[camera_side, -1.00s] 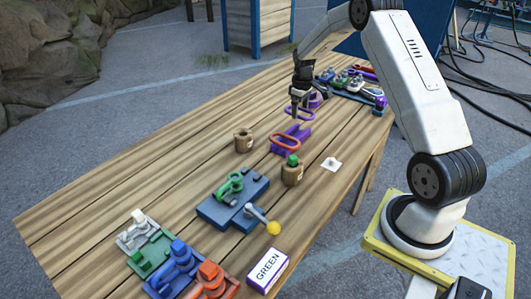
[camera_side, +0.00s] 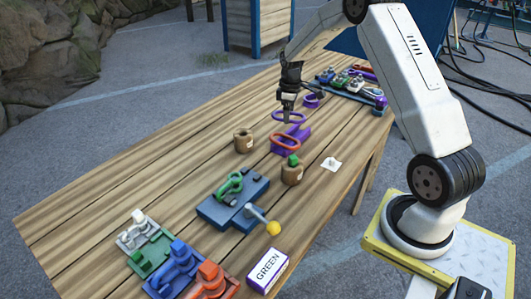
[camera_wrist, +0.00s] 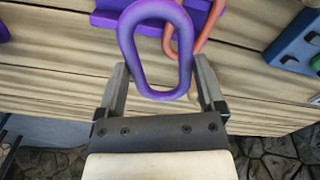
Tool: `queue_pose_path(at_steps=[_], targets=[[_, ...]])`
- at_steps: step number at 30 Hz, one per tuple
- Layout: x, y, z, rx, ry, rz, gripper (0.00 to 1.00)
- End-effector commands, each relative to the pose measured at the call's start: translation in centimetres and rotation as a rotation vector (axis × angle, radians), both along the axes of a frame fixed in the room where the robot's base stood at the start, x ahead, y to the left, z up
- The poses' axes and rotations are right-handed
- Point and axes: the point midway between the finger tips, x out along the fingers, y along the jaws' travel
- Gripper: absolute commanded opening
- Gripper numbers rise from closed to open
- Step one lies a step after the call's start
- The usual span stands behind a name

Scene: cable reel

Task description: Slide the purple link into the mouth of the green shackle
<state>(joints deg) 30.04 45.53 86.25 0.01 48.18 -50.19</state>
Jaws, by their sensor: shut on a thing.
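My gripper (camera_side: 287,108) is shut on the purple link (camera_side: 302,117), a closed oval ring, and holds it above the purple stand. In the wrist view the link (camera_wrist: 127,45) sits between the two fingers (camera_wrist: 160,80), its near end at the fingertips and its far end pointing away. The green shackle (camera_side: 229,188) sits on a dark blue block (camera_side: 215,212) nearer the side camera, well apart from my gripper. Its mouth is too small to make out clearly. The wrist view does not clearly show this shackle.
An orange link (camera_side: 286,143) rests on the purple stand (camera_side: 299,132) below my gripper. Two brown pots (camera_side: 243,142) (camera_side: 291,175) stand nearby. A yellow-knobbed lever (camera_side: 273,228) projects beside the block. A "GREEN" box (camera_side: 268,270) and coloured fixtures (camera_side: 175,270) are in front. The table's left is clear.

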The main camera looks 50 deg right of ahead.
Motion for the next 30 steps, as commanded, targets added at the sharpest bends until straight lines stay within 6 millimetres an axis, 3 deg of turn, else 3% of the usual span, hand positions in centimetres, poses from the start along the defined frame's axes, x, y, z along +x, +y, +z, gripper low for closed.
queue_pose_path(at_steps=[7, 18, 24, 30], targets=[[0.4, 6.0, 0.2, 0.000, 0.000, 0.376, 0.00], [-0.7, 14.0, 0.3, -0.001, -0.001, 0.924, 0.00], [-1.5, 16.8, 0.3, -0.001, -0.001, 1.127, 0.00], [-1.9, 17.8, 0.2, 0.000, -0.001, 1.208, 0.00]])
